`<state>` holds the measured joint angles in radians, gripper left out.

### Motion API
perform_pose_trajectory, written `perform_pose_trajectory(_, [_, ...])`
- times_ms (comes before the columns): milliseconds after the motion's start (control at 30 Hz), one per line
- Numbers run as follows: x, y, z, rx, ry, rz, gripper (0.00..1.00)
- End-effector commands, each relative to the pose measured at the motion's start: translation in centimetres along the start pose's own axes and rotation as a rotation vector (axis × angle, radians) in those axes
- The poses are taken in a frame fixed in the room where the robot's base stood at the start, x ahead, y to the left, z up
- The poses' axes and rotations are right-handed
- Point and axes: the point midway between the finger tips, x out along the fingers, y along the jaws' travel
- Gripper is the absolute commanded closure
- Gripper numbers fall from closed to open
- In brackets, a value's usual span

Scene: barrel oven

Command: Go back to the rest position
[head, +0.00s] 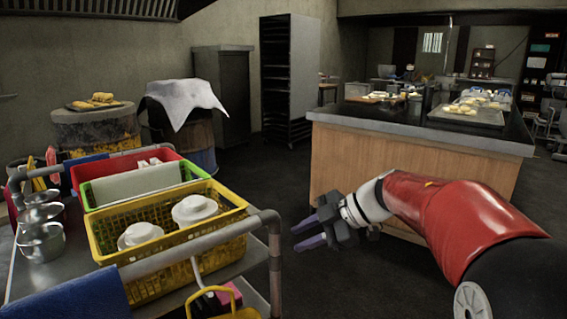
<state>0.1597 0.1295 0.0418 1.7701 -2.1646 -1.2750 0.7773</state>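My gripper (296,237) is at the end of my red and black arm, which reaches in from the right edge. It points left, in the open space between the cart and the wooden counter. Its two dark purple fingers are apart, with nothing visible between them. It touches nothing that I can see.
A metal cart (262,285) at the left holds a yellow basket (175,250) with white crockery, other baskets and metal pots (40,240). A wooden counter (400,170) with food trays stands behind my arm. Barrels (100,130) stand at the back left. Dark floor (265,180) lies between.

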Motion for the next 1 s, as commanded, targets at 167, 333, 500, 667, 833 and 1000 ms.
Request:
perform_pose_trajectory(167, [-1.8,4.1,-2.7,-0.013,-0.029,0.329,0.73])
perform_pose_trajectory(333, [-7.5,7.4,-4.3,0.09,-0.132,0.781,0.73])
perform_pose_trajectory(500, [-14.4,4.4,-2.0,0.395,-0.318,1.143,0.73])
perform_pose_trajectory(667, [-16.8,-5.0,1.7,0.82,-0.505,1.244,0.73])
perform_pose_trajectory(833, [-13.8,-16.6,3.1,1.246,-0.628,1.084,0.73])
perform_pose_trajectory(1000, [-10.3,-23.9,1.9,1.479,-0.656,0.873,0.73])
